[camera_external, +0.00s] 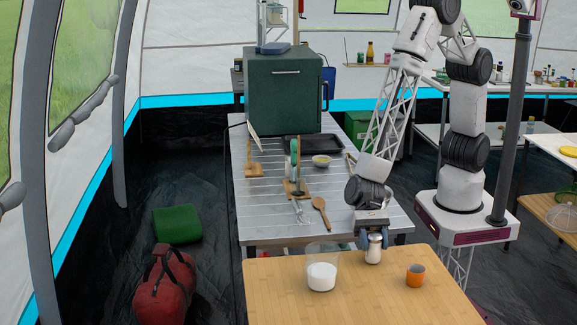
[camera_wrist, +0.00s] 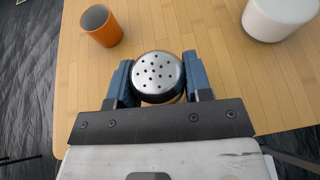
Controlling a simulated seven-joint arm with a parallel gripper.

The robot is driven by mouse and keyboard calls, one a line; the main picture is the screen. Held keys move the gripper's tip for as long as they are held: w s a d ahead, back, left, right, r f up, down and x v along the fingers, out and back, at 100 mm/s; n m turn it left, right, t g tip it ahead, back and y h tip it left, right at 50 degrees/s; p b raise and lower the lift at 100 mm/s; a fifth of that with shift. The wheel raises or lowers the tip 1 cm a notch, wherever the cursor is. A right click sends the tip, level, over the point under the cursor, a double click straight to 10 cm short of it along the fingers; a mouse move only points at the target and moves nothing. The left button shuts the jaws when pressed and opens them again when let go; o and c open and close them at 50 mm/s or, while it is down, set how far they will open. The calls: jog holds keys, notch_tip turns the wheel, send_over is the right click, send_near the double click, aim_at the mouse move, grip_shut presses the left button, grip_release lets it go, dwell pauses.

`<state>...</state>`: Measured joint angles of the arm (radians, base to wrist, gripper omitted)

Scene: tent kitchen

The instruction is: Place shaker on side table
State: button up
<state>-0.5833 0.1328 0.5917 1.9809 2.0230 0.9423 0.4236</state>
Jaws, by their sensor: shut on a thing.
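The shaker (camera_external: 374,249) is a small container with a metal top, upright at the wooden table (camera_external: 275,290) in the foreground. In the wrist view its round perforated lid (camera_wrist: 157,73) sits between the two blue fingers. My gripper (camera_external: 373,238) points down and is shut on the shaker. The shaker's base is at or very near the tabletop; I cannot tell whether it touches. Which surface is the side table is not clear from the frames.
A clear container with white contents (camera_external: 321,275) stands left of the shaker, and an orange cup (camera_external: 415,275) stands to its right. Behind is a slatted table (camera_external: 265,210) with a green oven (camera_external: 285,95), a dark tray (camera_external: 314,143), a wooden spoon (camera_external: 321,212) and other utensils.

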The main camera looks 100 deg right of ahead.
jog(key=shift+f, duration=0.3)
jog(key=o, duration=1)
jog(key=shift+o, duration=0.2)
jog(key=shift+d+r, duration=0.1)
jog(key=shift+r, duration=0.1)
jog(key=w+v, duration=0.1)
jog(key=v, duration=1)
jog(key=shift+s+d, duration=0.4)
jog(key=shift+s, duration=0.1)
jog(key=shift+r, duration=0.1)
